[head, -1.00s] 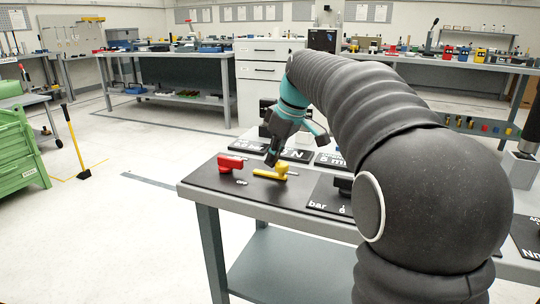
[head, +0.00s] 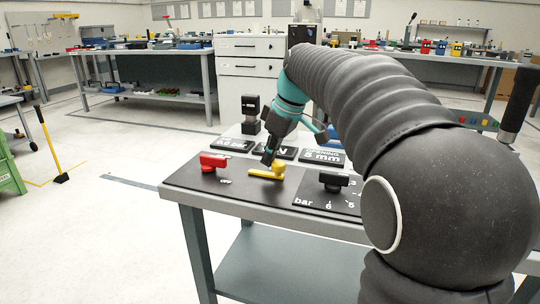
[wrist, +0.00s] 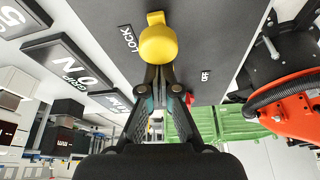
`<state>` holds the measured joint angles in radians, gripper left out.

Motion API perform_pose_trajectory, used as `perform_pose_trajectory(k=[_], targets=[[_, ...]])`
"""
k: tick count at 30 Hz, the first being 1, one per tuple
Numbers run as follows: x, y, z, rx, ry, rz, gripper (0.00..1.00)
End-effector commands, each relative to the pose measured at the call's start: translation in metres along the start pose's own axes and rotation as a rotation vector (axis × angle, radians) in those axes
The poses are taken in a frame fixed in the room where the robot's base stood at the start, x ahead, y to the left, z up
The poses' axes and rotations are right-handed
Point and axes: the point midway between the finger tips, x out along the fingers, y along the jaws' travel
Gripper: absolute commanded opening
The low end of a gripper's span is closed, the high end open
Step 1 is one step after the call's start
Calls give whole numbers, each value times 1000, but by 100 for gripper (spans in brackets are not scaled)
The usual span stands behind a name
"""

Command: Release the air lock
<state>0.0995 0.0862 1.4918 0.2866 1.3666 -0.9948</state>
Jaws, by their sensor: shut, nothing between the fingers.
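The yellow lever (head: 267,173) sits on the dark panel of the table, its bar pointing left and slightly towards me. In the wrist view its rounded yellow head (wrist: 158,45) is just beyond my fingertips, beside the word LOCK (wrist: 127,39). My gripper (head: 267,160) is shut and empty, tilted down at the lever's far side. In the wrist view the closed fingertips (wrist: 159,75) are right against or very near the yellow head; I cannot tell whether they touch.
A red handle (head: 213,162) stands left of the lever, and a black knob (head: 333,181) with a bar scale stands to its right. Raised label plates (head: 322,158) lie behind. In the wrist view a large orange-red round object (wrist: 290,95) with black hose is at right.

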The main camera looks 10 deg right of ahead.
Motion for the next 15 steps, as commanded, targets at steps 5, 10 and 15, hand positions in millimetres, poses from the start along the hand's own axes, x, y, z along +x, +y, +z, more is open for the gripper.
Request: perform_pose_trajectory(k=[5, 10, 15], targets=[[4, -3, -13, 2, -9, -5, 0], [-4, -3, -31, 8, 0, 5, 0], [-40, -4, -33, 4, 2, 4, 0]])
